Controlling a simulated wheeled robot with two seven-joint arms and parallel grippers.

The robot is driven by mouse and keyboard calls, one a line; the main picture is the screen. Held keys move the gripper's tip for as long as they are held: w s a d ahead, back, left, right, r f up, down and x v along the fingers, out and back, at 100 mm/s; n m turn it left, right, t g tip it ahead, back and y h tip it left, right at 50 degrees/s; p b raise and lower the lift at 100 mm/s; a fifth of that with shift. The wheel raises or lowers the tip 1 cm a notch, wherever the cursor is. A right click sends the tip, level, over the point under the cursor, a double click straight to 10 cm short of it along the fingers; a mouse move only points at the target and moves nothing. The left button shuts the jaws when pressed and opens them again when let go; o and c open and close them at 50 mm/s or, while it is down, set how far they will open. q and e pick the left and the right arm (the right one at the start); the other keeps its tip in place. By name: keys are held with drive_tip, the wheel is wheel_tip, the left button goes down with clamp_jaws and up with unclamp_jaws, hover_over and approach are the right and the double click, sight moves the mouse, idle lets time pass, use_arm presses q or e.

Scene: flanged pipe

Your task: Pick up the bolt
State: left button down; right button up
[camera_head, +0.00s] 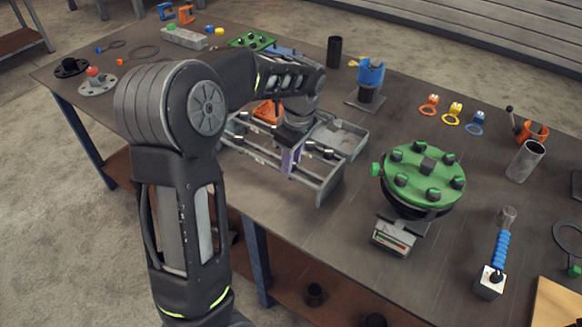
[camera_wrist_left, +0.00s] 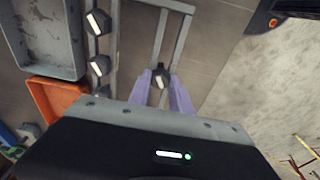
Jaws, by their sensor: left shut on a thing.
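My left gripper (camera_head: 289,162) reaches down over the grey metal rack (camera_head: 321,188) on the workbench. In the left wrist view its two purple fingers (camera_wrist_left: 160,84) are shut on a dark bolt (camera_wrist_left: 158,77) with a light top face, at the rack's bars. The fingers and arm hide this bolt in the head view. Other bolts stand in the rack beside the gripper (camera_head: 309,145), (camera_head: 328,153); two bolts show at the upper left of the left wrist view (camera_wrist_left: 97,22), (camera_wrist_left: 99,65). My right gripper is not in view.
A grey tray (camera_head: 345,140) and an orange bin (camera_head: 266,112) adjoin the rack. To the right stands a green flange (camera_head: 423,175) with several dark bolts. The bench's front edge is close to the rack.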

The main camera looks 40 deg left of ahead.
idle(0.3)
use_arm(q)
wheel_tip(320, 180, up, 10)
drive_tip(key=shift+b, duration=0.45)
idle(0.6)
